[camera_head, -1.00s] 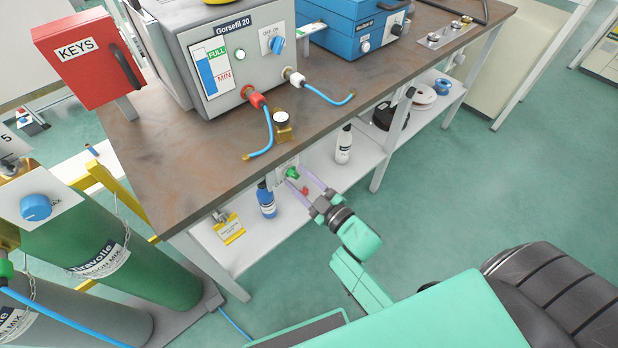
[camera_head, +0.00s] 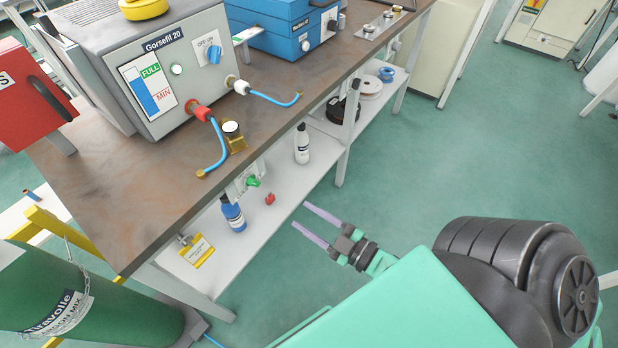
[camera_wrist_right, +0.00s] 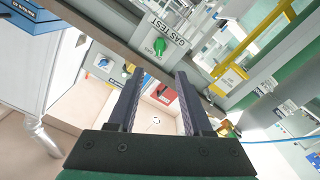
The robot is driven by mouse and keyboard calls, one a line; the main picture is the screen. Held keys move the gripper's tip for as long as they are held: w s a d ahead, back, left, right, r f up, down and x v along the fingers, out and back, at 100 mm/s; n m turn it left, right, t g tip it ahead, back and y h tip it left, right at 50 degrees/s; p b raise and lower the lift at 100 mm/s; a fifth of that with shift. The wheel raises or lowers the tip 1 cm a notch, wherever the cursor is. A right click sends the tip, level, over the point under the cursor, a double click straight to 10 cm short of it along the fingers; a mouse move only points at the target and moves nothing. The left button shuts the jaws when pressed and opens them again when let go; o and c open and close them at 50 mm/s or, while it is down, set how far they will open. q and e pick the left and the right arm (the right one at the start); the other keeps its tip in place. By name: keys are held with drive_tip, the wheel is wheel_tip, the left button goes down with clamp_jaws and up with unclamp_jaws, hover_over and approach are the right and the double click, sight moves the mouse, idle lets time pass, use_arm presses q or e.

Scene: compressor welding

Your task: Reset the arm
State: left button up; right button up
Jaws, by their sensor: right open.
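My right gripper (camera_head: 314,226) is open and empty in the head view, over the green floor in front of the workbench's lower shelf. Its two purple fingers point left toward the bench and touch nothing. In the right wrist view the two dark fingers (camera_wrist_right: 158,95) stand apart with nothing between them. The green gas test knob (camera_wrist_right: 159,46) is beyond the fingertips there, and it also shows under the bench edge in the head view (camera_head: 253,181). My left gripper is not in view.
The workbench top (camera_head: 150,185) carries the Gorsefil 20 machine (camera_head: 165,75) and a blue box (camera_head: 285,25). Bottles stand on the lower shelf (camera_head: 290,190). A green gas cylinder (camera_head: 85,300) stands at lower left. The floor (camera_head: 420,160) right of the bench is clear.

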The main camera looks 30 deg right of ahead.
idle(0.3)
drive_tip(key=s+d+f+m+g+h+p, duration=0.1)
drive_tip(key=s+d+f+m+g+h, duration=0.15)
drive_tip(key=f, duration=0.95)
drive_tip(key=s+d+f+m+g+h+p, duration=0.2)
drive_tip(key=f+m+g, duration=0.15)
drive_tip(key=f, duration=0.75)
drive_tip(key=s+d+f+m+g+h, duration=0.1)
drive_tip(key=s+f+g, duration=0.3)
drive_tip(key=s+f, duration=0.3)
drive_tip(key=s+d+f+m+g+h+p, duration=0.1)
drive_tip(key=s+f+g, duration=0.4)
drive_tip(key=s, duration=0.5)
wheel_tip(320, 180, down, 3)
drive_tip(key=shift+d+r+g, duration=0.15)
drive_tip(key=shift+d+g, duration=0.15)
drive_tip(key=shift+d, duration=0.45)
drive_tip(key=shift+s, duration=0.1)
